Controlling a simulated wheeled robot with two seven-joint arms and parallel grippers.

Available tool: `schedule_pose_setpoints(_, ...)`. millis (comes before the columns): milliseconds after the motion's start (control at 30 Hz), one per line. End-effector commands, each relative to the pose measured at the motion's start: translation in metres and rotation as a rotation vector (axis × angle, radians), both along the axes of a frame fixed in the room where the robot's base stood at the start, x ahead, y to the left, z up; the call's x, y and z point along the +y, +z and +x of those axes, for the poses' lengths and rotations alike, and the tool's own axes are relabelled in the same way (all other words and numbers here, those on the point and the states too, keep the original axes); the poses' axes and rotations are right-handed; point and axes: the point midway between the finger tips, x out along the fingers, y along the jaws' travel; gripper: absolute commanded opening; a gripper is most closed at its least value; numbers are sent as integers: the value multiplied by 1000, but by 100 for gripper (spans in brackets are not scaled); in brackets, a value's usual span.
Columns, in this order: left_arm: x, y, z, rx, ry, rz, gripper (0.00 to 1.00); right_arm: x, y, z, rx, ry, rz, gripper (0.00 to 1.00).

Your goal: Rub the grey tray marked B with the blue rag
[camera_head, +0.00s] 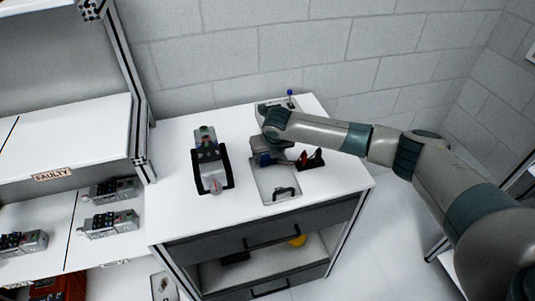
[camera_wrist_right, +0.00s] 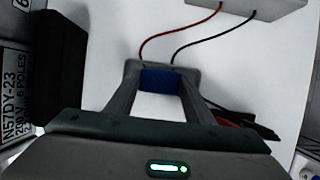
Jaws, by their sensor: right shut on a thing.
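My right gripper (camera_head: 264,158) is over the white table top, above the far end of a grey tray (camera_head: 275,188) with a dark handle at its near end. In the right wrist view, my right gripper (camera_wrist_right: 160,85) is shut on the blue rag (camera_wrist_right: 160,80), which spans between the fingertips. A grey rounded edge (camera_wrist_right: 190,73) shows just behind the rag, and the rag appears to be at or just above it. I cannot read a B mark on the tray. My left gripper is not in view.
A servo motor (camera_head: 208,165) sits in a black holder left of the tray. A red and black item (camera_head: 310,159) lies right of the gripper. A grey box (camera_wrist_right: 250,8) with red and black wires stands behind. A shelf marked FAULTY (camera_head: 53,174) is at left.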

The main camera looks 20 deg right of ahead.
Motion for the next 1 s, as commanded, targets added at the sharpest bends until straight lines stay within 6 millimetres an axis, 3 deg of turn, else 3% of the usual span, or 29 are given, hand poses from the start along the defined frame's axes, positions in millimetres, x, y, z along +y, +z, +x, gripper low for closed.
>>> schedule_pose_setpoints(400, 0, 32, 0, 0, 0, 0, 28, -2, 0, -34, 11, 0, -3, 30)
schedule_pose_setpoints(1000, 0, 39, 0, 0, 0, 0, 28, -2, 0, -41, 9, 0, -3, 30)
